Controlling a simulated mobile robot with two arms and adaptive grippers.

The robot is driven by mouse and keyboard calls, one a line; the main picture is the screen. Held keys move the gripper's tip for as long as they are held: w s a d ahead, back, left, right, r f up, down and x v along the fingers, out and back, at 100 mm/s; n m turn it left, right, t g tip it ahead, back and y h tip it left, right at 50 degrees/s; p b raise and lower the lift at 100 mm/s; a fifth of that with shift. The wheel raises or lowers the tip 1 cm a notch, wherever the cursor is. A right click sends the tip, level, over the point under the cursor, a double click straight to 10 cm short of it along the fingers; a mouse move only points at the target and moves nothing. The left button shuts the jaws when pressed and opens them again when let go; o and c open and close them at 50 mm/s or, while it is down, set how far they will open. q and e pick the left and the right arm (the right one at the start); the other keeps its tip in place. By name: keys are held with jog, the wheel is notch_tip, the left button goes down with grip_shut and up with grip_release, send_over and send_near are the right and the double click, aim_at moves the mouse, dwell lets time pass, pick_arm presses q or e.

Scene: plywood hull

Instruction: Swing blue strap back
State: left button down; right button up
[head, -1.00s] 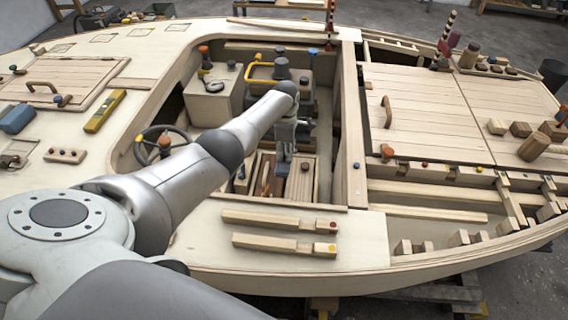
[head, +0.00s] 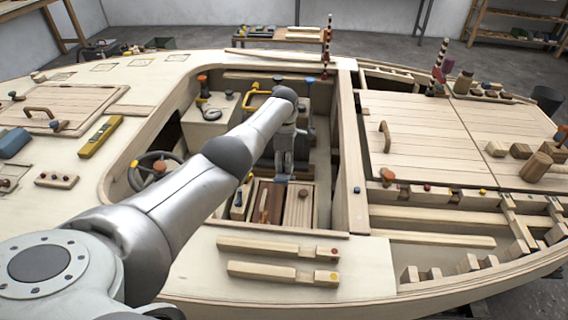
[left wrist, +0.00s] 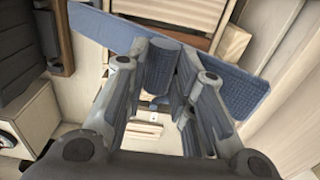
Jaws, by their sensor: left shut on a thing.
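In the head view my left gripper (head: 283,172) points down into the open cockpit, above the near box with wooden slats. Only a small bit of blue shows at its tip there; the arm and gripper hide most of the strap. My right gripper is not in view.
The slatted box (head: 298,207) stands in the cockpit well. A yellow handle (head: 255,98) rises beyond my arm. Two wooden bars (head: 280,248) lie on the near deck.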

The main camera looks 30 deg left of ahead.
pick_arm(q)
jog(key=c, duration=1.5)
grip_release()
jog(key=shift+w+a+f, duration=0.15)
jog(key=shift+a+f, duration=0.05)
jog(key=shift+f, duration=0.1)
jog(key=o, duration=0.3)
jog(key=shift+w+a+f, duration=0.1)
jog(key=shift+w+f, duration=0.2)
jog(key=shift+r, duration=0.1)
jog(key=shift+w+r, duration=0.1)
jog(key=shift+r, duration=0.45)
notch_tip(320, 180, up, 11)
jog(key=shift+s, duration=0.2)
